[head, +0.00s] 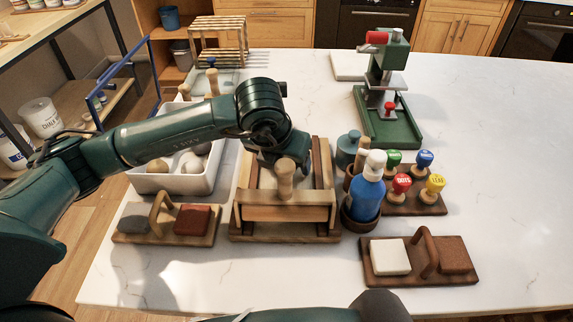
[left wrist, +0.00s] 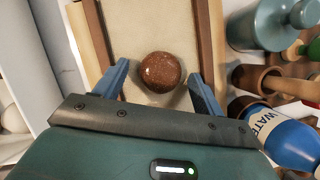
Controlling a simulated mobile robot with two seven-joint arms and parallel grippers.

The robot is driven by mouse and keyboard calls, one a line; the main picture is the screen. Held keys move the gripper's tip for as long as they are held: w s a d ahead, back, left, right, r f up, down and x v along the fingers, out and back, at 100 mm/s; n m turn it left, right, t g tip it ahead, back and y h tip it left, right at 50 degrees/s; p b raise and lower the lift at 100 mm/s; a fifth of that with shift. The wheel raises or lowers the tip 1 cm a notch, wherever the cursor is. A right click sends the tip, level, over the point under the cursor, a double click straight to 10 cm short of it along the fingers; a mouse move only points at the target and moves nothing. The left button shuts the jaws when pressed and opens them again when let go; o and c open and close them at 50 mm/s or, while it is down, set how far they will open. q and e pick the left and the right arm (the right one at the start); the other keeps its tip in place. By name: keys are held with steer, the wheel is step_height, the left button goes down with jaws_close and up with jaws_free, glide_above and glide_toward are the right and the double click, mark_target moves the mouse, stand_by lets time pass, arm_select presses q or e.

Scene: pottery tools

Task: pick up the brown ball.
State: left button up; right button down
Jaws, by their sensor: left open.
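The brown ball (left wrist: 160,72) is round and speckled and lies on the pale bed of a wooden tray-like frame (left wrist: 204,45). The same wooden frame stands mid-table in the head view (head: 285,212), where my left arm hides the ball. My left gripper (left wrist: 160,70) is open, with one blue finger on each side of the ball. Gaps show between the ball and both fingers in the left wrist view. Whether the fingertips are level with the ball in height is hard to tell. My right gripper is not in view.
A white bin (head: 175,184) with pale balls stands left of the frame. To its right are a blue bottle (head: 366,188), a teal jar (head: 347,146) and several coloured stamps (head: 401,185). Handled boards (head: 420,262) lie in front. The table's right side is clear.

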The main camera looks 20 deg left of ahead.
arm_select(q)
steer(key=shift+r, duration=0.1)
steer(key=c, duration=1.1)
steer(key=shift+r, duration=0.1)
